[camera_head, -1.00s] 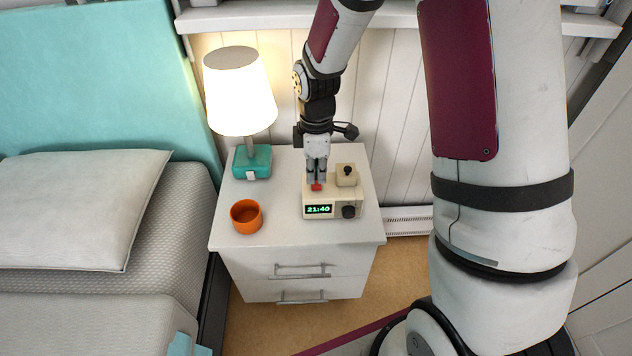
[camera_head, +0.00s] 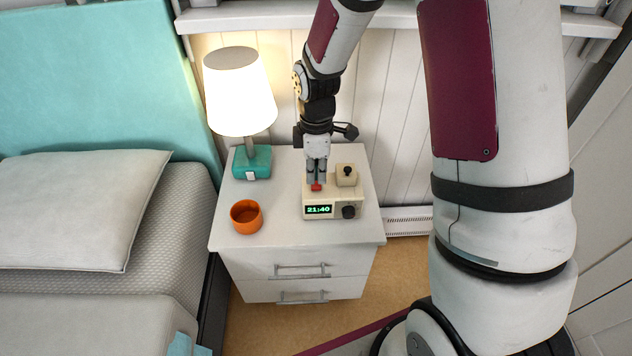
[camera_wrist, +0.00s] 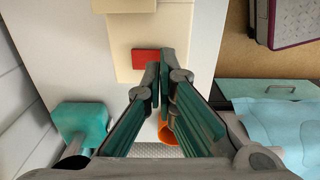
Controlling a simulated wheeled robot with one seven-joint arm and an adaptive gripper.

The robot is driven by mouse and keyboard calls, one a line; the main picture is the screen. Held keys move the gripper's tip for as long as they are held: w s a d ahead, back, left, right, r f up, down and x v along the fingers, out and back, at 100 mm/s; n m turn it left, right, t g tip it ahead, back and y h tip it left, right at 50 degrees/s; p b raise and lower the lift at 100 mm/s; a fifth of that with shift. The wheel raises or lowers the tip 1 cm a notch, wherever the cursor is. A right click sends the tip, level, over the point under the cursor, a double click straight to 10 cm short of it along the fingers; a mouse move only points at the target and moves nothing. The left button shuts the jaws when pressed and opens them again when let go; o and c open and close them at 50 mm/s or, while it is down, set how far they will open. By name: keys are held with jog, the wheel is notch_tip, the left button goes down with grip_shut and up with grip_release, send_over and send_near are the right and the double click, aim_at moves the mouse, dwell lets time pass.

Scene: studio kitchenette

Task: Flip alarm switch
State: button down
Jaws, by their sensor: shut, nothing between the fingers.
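The beige alarm clock (camera_head: 334,206) stands on the white nightstand, its green display reading 21:40. A red button (camera_head: 316,187) is on its top at the left. A raised beige block with a small black toggle-like knob (camera_head: 347,171) is on top at the right rear. A black dial (camera_head: 349,212) is on the front. My gripper (camera_head: 316,182) points down right by the red button, its fingers shut and empty. In the wrist view, the fingertips (camera_wrist: 159,77) are beside the red button (camera_wrist: 145,60) and overlap its edge; I cannot tell whether they touch it.
An orange cup (camera_head: 246,216) stands left of the clock on the nightstand (camera_head: 275,245). A lit lamp with a teal base (camera_head: 252,162) stands behind it. The bed (camera_head: 75,210) is to the left, and the wall is close behind the nightstand.

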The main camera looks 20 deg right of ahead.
aim_at(316, 186)
jog(key=shift+f+b, duration=0.7)
jog(key=shift+f, duration=0.45)
dwell(0.5)
jog(key=shift+r, duration=0.15)
jog(key=shift+r+p, duration=3)
jog(key=shift+r, duration=0.4)
jog(key=s+d+r+m, duration=0.1)
jog(key=s+r+m, duration=0.6)
jog(key=s+r, duration=0.9)
jog(key=s+r+m+t, duration=0.1)
jog(key=s+r+m, duration=0.25)
jog(key=s, duration=0.45)
jog(key=s+r+m, duration=0.3)
jog(key=s+m, duration=0.1)
jog(key=s, duration=0.4)
notch_tip(316, 186, up, 18)
jog(key=t+p, duration=0.3)
jog(key=p, duration=1.3)
jog(key=shift+a, duration=0.35)
